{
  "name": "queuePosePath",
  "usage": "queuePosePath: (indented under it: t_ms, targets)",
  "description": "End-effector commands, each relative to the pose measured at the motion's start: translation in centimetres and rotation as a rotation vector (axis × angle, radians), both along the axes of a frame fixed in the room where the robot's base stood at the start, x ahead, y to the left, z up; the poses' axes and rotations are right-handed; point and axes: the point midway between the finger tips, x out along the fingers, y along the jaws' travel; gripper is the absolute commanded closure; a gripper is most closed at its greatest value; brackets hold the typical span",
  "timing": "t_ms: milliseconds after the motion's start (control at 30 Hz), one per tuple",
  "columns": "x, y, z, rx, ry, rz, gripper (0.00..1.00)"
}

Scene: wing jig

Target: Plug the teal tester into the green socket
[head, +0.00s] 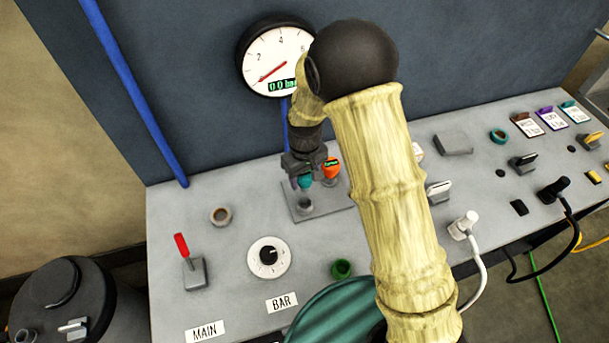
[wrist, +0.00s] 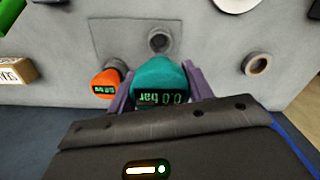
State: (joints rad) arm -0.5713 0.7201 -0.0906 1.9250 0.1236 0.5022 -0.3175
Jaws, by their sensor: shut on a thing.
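The teal tester (wrist: 160,80) is held between the purple fingers of my gripper (head: 303,178). Its small display reads 0.0 bar in the wrist view. In the head view only a little of the teal tester (head: 306,182) shows below the gripper, just behind a grey holder (head: 305,204) on a square plate. In the wrist view the grey holder (wrist: 160,41) looks empty, and the tester appears apart from it. The green socket (head: 342,269) stands on the bench in front and to the right of the gripper. Part of a green thing, likely this socket, shows at the wrist view's top left corner (wrist: 12,14).
An orange tester (head: 331,166) stands close beside my gripper on the right. A tan ring socket (head: 220,216), a white dial (head: 269,257) and a red-handled lever (head: 187,262) are on the left. Several plugs and cables occupy the right. A round gauge (head: 275,60) hangs behind.

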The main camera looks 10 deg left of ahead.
Motion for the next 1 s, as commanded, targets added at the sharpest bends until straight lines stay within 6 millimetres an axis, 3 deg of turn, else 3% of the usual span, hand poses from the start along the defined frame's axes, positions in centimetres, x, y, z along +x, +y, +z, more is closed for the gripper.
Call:
queuePosePath:
  t_ms: [600,1000]
  targets:
    - [0.0,0.0,2.7,0.001,-0.002,0.000,0.71]
    - [0.1,0.0,2.9,0.001,-0.001,-0.001,0.71]
